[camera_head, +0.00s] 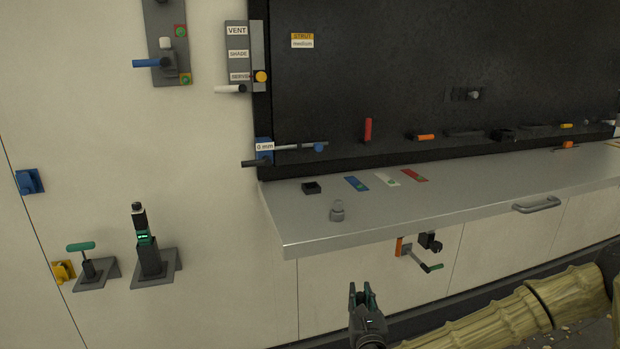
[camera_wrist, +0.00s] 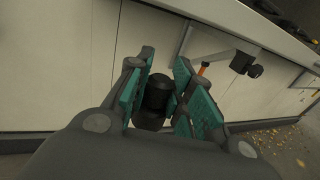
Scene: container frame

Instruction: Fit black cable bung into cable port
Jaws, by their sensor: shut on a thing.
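My gripper (camera_head: 363,292) is in front of and below the metal shelf, at the bottom middle of the head view. In the wrist view its teal finger pads (camera_wrist: 160,92) are closed around a black, rounded, stepped piece, the black cable bung (camera_wrist: 157,96). The bung can hardly be told apart in the head view. I cannot pick out the cable port with certainty in either view. The bung is in the air, apart from the wall and the shelf.
A black-and-green tool in a holder (camera_head: 148,250) stands at the left wall.

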